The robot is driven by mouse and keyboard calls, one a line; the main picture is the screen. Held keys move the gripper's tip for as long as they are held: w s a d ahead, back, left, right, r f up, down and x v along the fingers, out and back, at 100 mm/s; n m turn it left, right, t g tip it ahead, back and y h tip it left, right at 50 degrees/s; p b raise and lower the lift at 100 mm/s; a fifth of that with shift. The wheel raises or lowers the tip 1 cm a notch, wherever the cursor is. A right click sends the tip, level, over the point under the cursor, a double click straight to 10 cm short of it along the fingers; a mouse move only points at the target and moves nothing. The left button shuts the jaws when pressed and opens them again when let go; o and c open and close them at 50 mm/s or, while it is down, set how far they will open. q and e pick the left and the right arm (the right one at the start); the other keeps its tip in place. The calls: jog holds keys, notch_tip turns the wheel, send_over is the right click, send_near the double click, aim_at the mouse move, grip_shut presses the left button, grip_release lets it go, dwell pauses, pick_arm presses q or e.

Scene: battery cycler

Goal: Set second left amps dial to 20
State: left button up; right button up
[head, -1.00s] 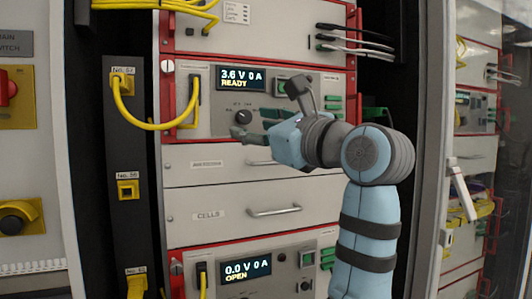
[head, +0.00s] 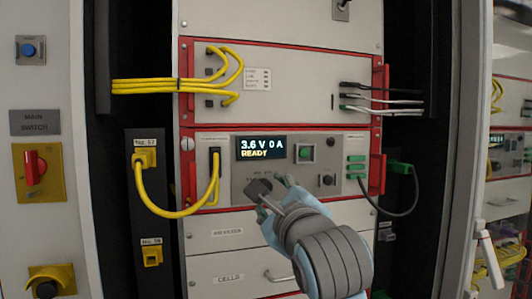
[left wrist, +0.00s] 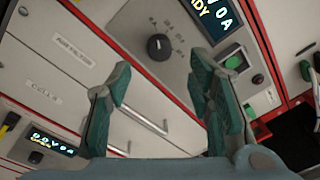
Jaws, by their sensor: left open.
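The amps dial (left wrist: 158,47) is a round black knob with scale marks on a grey panel. In the left wrist view it lies ahead of my left gripper (left wrist: 160,85), between and beyond the open fingers, with no contact visible. The display (head: 262,148) above it reads "3.6 V 0 A READY". In the head view my left gripper (head: 272,186) is in front of the panel below the display and covers most or all of the dial. The fingers are apart and empty. The scale numbers are too small to read. My right gripper is not in view.
A yellow cable (head: 172,211) loops left of the display. Drawers with handles lie below. A red main switch (head: 35,168) is at far left.

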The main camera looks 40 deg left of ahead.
pick_arm(q)
jog(key=p+x, duration=0.2)
jog(key=x, duration=0.5)
jog(key=shift+p, duration=0.4)
jog(key=shift+s, duration=0.15)
jog(key=shift+c, duration=0.6)
jog(key=shift+d, duration=0.1)
grip_shut()
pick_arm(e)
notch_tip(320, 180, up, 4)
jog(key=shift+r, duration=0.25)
